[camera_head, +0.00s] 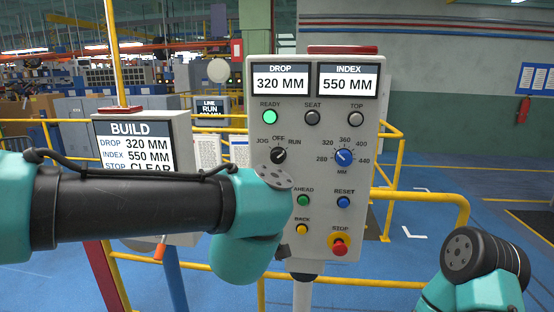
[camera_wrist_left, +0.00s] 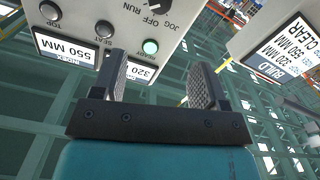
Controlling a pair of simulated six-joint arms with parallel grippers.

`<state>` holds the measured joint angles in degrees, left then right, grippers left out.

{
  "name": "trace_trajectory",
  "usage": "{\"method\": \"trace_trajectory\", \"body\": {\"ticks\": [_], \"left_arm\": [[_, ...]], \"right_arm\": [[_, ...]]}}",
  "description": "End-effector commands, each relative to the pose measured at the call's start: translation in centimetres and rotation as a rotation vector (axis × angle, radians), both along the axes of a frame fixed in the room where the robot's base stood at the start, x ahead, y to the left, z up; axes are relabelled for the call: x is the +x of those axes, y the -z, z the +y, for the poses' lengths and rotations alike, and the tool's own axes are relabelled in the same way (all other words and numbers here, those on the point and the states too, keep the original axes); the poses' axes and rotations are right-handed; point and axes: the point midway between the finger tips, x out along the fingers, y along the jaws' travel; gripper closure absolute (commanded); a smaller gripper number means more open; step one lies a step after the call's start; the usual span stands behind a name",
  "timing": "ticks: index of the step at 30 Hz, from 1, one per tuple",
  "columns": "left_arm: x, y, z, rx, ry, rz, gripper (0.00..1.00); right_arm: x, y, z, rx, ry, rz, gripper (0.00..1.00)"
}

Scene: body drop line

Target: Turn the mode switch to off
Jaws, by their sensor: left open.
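The mode switch (camera_head: 279,155) is a small black knob on the grey control panel (camera_head: 325,220), with JOG, OFF and RUN printed around it. Its pale mark appears to point up and right, toward RUN. The knob also shows partly at the top edge of the left wrist view (camera_wrist_left: 155,5). My left gripper (camera_wrist_left: 160,78) is open and empty there, with the green READY lamp (camera_wrist_left: 150,46) seen between its fingers. In the head view my left wrist hides its fingers and covers the panel just below the knob. My right gripper is not in view.
A blue selector knob (camera_head: 343,157) is right of the mode switch. Below are a green button (camera_head: 303,200), blue RESET button (camera_head: 344,202), yellow button (camera_head: 302,230) and red STOP button (camera_head: 339,247). A BUILD sign box (camera_head: 140,130) stands left. Yellow rails (camera_head: 440,196) surround the panel.

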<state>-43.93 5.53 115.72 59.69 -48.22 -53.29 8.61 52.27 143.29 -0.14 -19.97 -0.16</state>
Motion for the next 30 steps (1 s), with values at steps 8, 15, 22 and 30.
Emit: {"method": "trace_trajectory", "body": {"ticks": [8, 15, 22, 30], "left_arm": [[3.4, 0.1, -0.2, 0.001, -0.002, 0.001, 0.33], [7.5, 0.1, -0.5, 0.000, -0.003, 0.002, 0.33], [11.4, 0.2, -0.8, 0.000, -0.002, 0.001, 0.33], [15.6, 0.1, -1.0, 0.001, -0.002, 0.000, 0.33]], "right_arm": [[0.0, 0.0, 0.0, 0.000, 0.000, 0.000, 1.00], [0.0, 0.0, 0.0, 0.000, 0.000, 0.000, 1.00], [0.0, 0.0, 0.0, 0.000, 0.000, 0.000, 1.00], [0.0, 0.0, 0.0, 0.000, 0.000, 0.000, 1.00]]}}
